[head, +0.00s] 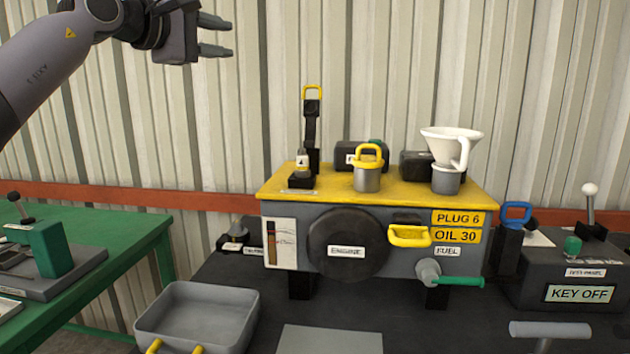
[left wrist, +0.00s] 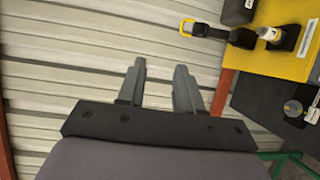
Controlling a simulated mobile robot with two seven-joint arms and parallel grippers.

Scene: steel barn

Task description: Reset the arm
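My left gripper (head: 216,36) is raised at the upper left of the head view, in front of the corrugated metal wall and well above the benches. Its two fingers are apart with nothing between them. In the left wrist view the same open fingers (left wrist: 160,85) show against the wall, clear of everything. My right gripper is in neither view.
An engine box with a yellow top (head: 400,196) stands on a dark bench, carrying a white funnel (head: 447,143) and a yellow-handled cap (head: 367,170). A grey tray (head: 203,302) sits in front. A green bench (head: 120,228) is at left, a control panel (head: 577,270) at right.

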